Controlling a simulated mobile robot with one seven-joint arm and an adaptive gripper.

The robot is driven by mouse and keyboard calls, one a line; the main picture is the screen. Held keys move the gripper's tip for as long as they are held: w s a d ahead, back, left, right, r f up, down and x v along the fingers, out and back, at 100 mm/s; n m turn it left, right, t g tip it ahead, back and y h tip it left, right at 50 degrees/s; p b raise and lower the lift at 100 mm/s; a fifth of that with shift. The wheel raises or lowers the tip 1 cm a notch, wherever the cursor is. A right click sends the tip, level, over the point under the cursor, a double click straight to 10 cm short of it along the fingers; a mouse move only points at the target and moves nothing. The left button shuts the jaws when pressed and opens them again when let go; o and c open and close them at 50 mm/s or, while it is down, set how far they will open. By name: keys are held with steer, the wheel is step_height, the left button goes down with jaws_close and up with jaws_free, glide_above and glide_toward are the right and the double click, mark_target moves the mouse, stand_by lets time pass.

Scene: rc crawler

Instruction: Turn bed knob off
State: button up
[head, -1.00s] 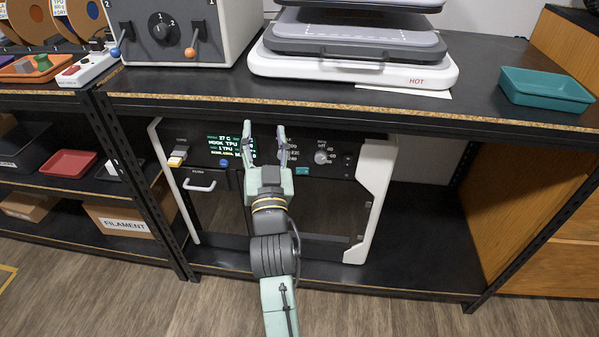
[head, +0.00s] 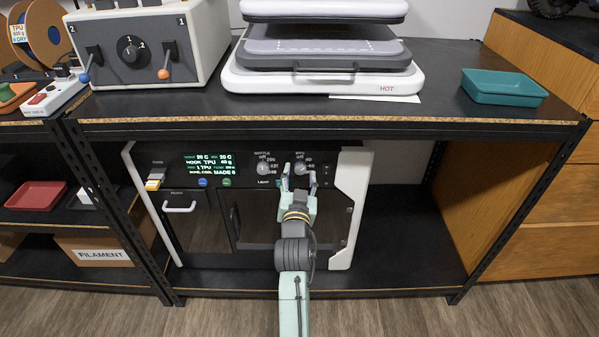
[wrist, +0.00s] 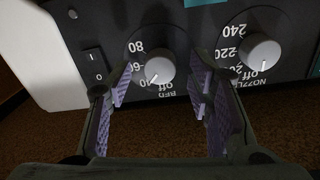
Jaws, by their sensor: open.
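The bed knob (wrist: 160,70) is a round light grey knob on the dark printer panel, labelled BED, with off and temperature marks around it. The wrist view shows it upside down, with its white pointer line slanting to the lower left, near off. My gripper (wrist: 162,88) is open, its two ridged fingers on either side of the knob's place in the picture. I cannot tell whether they touch it. In the head view my gripper (head: 299,178) is in front of the bed knob (head: 300,168), with one finger on each side.
The nozzle knob (wrist: 262,50) is close beside the bed knob, its pointer towards off. A rocker switch (wrist: 95,65) is on the other side. The shelf top (head: 420,128) overhangs the panel. A lit display (head: 210,165) is at the left. The lower shelf is free at right.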

steer(key=shift+w, duration=0.5)
jaws_close()
stand_by(0.3)
steer(key=n+p, duration=0.1)
steer(key=n, duration=0.3)
steer(key=shift+n+p, duration=0.75)
steer(key=shift+n, duration=1.75)
